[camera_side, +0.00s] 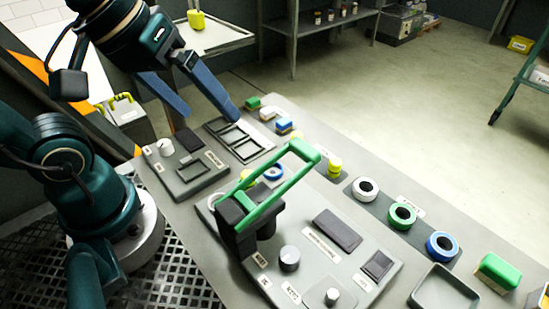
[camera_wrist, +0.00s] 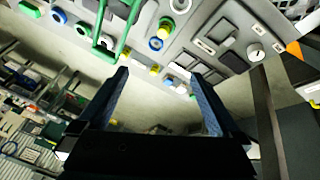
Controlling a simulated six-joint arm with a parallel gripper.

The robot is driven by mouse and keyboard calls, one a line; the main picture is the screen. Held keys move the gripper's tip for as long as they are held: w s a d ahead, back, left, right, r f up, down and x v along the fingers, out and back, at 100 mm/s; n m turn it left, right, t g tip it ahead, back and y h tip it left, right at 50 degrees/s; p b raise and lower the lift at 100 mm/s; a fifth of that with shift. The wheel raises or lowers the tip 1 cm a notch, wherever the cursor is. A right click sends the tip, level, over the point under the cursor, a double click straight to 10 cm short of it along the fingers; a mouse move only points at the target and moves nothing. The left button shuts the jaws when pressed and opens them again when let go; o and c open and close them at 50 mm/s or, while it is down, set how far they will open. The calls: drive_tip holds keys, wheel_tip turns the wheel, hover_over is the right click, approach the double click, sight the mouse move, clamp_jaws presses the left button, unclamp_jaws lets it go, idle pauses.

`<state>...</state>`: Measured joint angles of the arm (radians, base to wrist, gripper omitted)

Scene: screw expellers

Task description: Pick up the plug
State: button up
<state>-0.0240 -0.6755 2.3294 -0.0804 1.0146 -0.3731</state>
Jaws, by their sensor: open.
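My gripper (camera_side: 208,115) is open and empty, its two blue fingers spread above the far left part of the bench. In the wrist view my gripper (camera_wrist: 160,74) also shows with nothing between its fingers. I cannot tell for sure which object is the plug. A small yellow piece also shows in the wrist view (camera_wrist: 154,68), seen beyond the gap between the fingers. No finger appears to touch any of these.
A tall green handle frame (camera_side: 285,183) rises from a black block on the grey panel (camera_side: 330,270). White, green and blue rings (camera_side: 403,214) line the right side. A dark slotted tray (camera_side: 240,140) lies below the gripper. A green block (camera_side: 498,271) sits near an empty grey tray (camera_side: 443,290).

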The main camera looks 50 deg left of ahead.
drive_tip(key=f+m, duration=0.1)
drive_tip(key=s+f+m, duration=0.1)
drive_tip(key=a+f+m, duration=0.1)
drive_tip(key=shift+s+m+y, duration=0.25)
drive_tip(key=shift+m+y, duration=0.05)
drive_tip(key=shift+m, duration=0.1)
drive_tip(key=shift+w+m, duration=0.15)
drive_tip(key=shift+m, duration=0.35)
drive_tip(key=c, duration=0.5)
drive_tip(key=shift+c, duration=0.2)
drive_tip(key=w+r+n, duration=0.2)
drive_tip(key=w, duration=0.6)
drive_tip(key=w+r+n, duration=0.2)
drive_tip(key=w, duration=0.6)
drive_tip(key=w+f+g, duration=0.1)
drive_tip(key=w+f, duration=0.1)
drive_tip(key=f, duration=0.4)
drive_tip(key=w+f+g, duration=0.1)
drive_tip(key=w+f, duration=0.1)
drive_tip(key=f, duration=0.5)
drive_tip(key=w+a+f+g, duration=0.1)
drive_tip(key=w+f+g, duration=0.1)
drive_tip(key=f, duration=0.4)
drive_tip(key=shift+w+f+n+y, duration=0.15)
drive_tip(key=shift+w+n+y, duration=0.15)
